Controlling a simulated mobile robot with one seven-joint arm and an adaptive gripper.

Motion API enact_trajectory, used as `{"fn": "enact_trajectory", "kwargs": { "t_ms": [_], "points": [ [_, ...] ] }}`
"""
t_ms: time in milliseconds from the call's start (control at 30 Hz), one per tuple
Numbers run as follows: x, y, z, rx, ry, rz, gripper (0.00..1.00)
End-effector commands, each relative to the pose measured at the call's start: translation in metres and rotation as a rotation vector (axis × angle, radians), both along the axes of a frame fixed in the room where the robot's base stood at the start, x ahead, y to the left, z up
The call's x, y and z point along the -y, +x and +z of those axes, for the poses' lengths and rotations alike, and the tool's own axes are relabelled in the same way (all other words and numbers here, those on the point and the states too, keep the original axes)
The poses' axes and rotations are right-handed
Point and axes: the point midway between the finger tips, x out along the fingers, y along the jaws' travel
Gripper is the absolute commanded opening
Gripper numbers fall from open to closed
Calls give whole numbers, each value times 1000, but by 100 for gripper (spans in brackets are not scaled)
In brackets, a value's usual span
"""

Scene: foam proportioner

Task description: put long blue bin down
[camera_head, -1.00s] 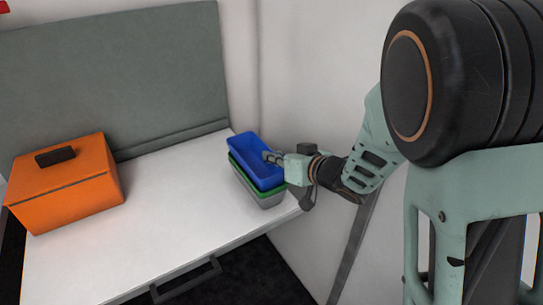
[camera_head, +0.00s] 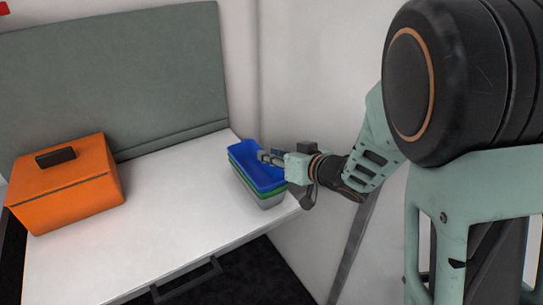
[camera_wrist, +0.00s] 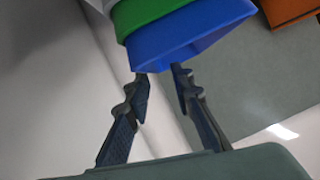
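The long blue bin (camera_head: 262,177) sits on top of a green bin (camera_head: 240,165) and a grey bin (camera_head: 268,202), stacked at the right end of the white table. In the wrist view the blue bin (camera_wrist: 190,40) lies just past my gripper's (camera_wrist: 160,76) two fingertips. The fingers are apart, with a clear gap and nothing seen clamped between them. The green bin (camera_wrist: 150,10) also shows in the wrist view. The blue bin's inside is partly hidden by my gripper.
The white table (camera_head: 160,190) has clear room left of the stack. An orange box (camera_head: 65,190) with a dark handle stands at the left. A grey panel (camera_head: 120,75) rises behind the table, and a wall is close on the right.

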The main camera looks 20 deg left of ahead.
Motion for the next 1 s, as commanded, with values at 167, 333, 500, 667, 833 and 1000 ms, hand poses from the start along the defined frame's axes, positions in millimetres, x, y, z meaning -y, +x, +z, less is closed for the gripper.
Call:
{"fn": "enact_trajectory", "kwargs": {
  "t_ms": [167, 333, 500, 667, 833, 1000],
  "points": [
    [33, -21, 17, 0, 2, -8, 22],
    [60, -40, 31, 1, 1, -6, 22],
    [80, -55, 40, 1, 1, -3, 22],
    [88, -62, 43, 0, 0, -1, 22],
    [89, -64, 43, 0, -1, -1, 22],
    [89, -63, 43, 1, -1, -1, 22]
  ]
}}
